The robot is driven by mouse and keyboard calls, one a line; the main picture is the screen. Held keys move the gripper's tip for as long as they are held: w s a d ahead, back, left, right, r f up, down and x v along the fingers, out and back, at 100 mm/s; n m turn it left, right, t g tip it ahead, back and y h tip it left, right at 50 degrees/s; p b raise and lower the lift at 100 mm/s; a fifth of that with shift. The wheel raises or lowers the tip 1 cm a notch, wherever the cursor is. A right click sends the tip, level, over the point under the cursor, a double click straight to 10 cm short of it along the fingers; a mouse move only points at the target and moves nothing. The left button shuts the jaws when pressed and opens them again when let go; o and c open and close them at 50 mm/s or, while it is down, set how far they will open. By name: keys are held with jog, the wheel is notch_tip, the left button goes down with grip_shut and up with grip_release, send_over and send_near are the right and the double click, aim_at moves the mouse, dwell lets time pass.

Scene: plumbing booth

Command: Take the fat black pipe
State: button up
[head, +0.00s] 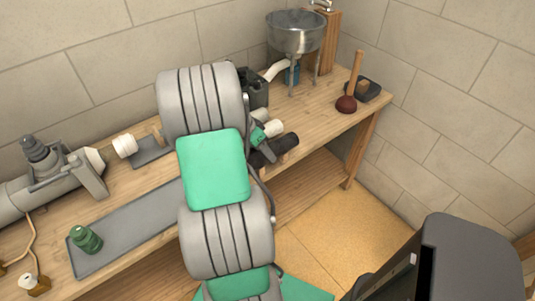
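A metal sink (296,34), a plunger (350,88) and a dark box (253,88) stand farther back. A green bottle-like item (86,240) stands on the grey mat (130,228). The bench's front edge is right of the pipe.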

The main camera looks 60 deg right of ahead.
jog(key=c, duration=0.8)
jog(key=shift+o, duration=0.2)
jog(key=shift+r, duration=0.1)
